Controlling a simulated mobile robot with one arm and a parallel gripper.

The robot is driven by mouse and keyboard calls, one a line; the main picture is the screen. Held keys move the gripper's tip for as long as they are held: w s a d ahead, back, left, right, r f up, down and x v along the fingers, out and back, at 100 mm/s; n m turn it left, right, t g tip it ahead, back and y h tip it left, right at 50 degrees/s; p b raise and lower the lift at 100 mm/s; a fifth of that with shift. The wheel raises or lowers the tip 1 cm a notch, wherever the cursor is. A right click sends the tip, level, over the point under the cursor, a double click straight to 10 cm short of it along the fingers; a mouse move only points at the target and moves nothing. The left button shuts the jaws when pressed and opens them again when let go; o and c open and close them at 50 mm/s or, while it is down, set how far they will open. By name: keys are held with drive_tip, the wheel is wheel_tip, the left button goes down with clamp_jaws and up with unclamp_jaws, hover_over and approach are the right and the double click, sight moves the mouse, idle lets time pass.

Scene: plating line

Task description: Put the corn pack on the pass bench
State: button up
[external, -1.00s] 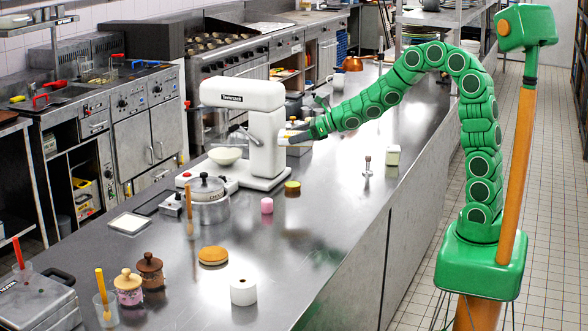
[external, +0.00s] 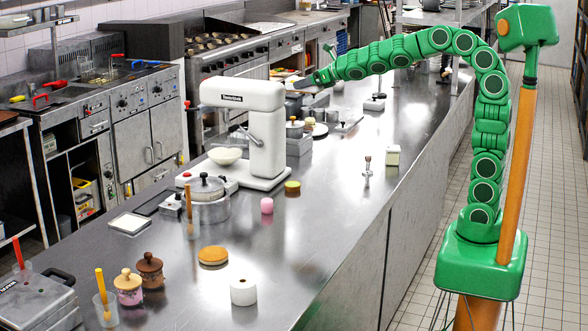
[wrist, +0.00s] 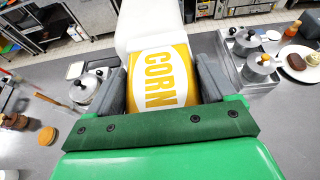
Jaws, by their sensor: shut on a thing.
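In the wrist view, the yellow and white corn pack (wrist: 178,80), with large CORN lettering, sits between the two grey fingers of my gripper (wrist: 160,88). The fingers are shut on its sides. In the external view my gripper (external: 310,80) is raised above the long steel bench (external: 325,215), just right of the white mixer's head. The pack cannot be made out there. I cannot tell whether this bench is the pass bench.
The white stand mixer (external: 268,140) is a tall obstacle beside my gripper; its white body (wrist: 148,25) also shows beyond the pack in the wrist view. Small pots (external: 295,128) stand behind it. A lidded pot (external: 207,200) stands in front.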

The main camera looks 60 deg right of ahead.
drive_tip(key=shift+s+d+r, duration=0.1)
drive_tip(key=shift+d+r, duration=0.1)
drive_tip(key=shift+r, duration=0.3)
drive_tip(key=shift+s+d+r, duration=0.1)
drive_tip(key=shift+d+r, duration=0.05)
drive_tip(key=shift+r, duration=0.3)
drive_tip(key=shift+s+d+f+m+h, duration=0.1)
drive_tip(key=shift+d+f+m+h, duration=0.2)
drive_tip(key=shift+f, duration=0.6)
drive_tip(key=shift+w+d+f+m+h, duration=0.1)
drive_tip(key=shift+d+f+m+h, duration=0.25)
drive_tip(key=shift+f, duration=0.55)
drive_tip(key=shift+s+d+f+m+h, duration=0.1)
drive_tip(key=shift+f+m+h, duration=0.25)
drive_tip(key=shift+f, duration=0.55)
drive_tip(key=s+d+f+m+g+h, duration=0.3)
drive_tip(key=d+f+m+h, duration=0.15)
drive_tip(key=f, duration=0.35)
drive_tip(key=s+d+f+m+g+h, duration=0.2)
drive_tip(key=s+d+f+m+h, duration=0.25)
drive_tip(key=f, duration=0.45)
drive_tip(key=s+d+f+m+g+h, duration=0.2)
drive_tip(key=s+d+m+g, duration=0.5)
drive_tip(key=s+d+g, duration=0.1)
drive_tip(key=shift+d+g+h, duration=0.3)
drive_tip(key=shift+h, duration=0.1)
